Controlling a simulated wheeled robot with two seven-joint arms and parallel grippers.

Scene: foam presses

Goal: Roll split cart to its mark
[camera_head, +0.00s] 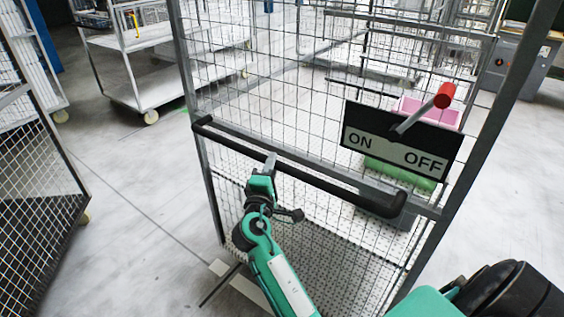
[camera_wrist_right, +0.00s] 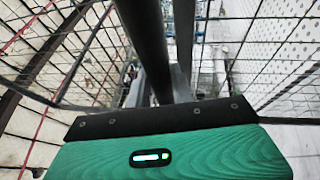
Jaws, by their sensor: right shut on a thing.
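The split cart, a tall grey wire-mesh cage (camera_head: 205,175), stands right in front of me in the head view. A black handle bar (camera_head: 330,184) runs across its near side. My right gripper (camera_head: 268,166) is shut on this handle, left of its middle. In the right wrist view the dark bar (camera_wrist_right: 145,40) runs away from the gripper (camera_wrist_right: 165,92), with mesh on both sides. A black-and-white ON/OFF sign (camera_head: 400,143) with a red-tipped lever (camera_head: 445,95) is on the cart's right part. My left gripper is not in view. I cannot make out a clear floor mark for the cart.
A pink bin (camera_head: 430,110) and a green one (camera_head: 400,173) show through the mesh. A white shelf trolley (camera_head: 150,90) stands at the back left. Another mesh cage (camera_head: 35,200) is close on the left. Grey floor (camera_head: 130,180) lies clear between them.

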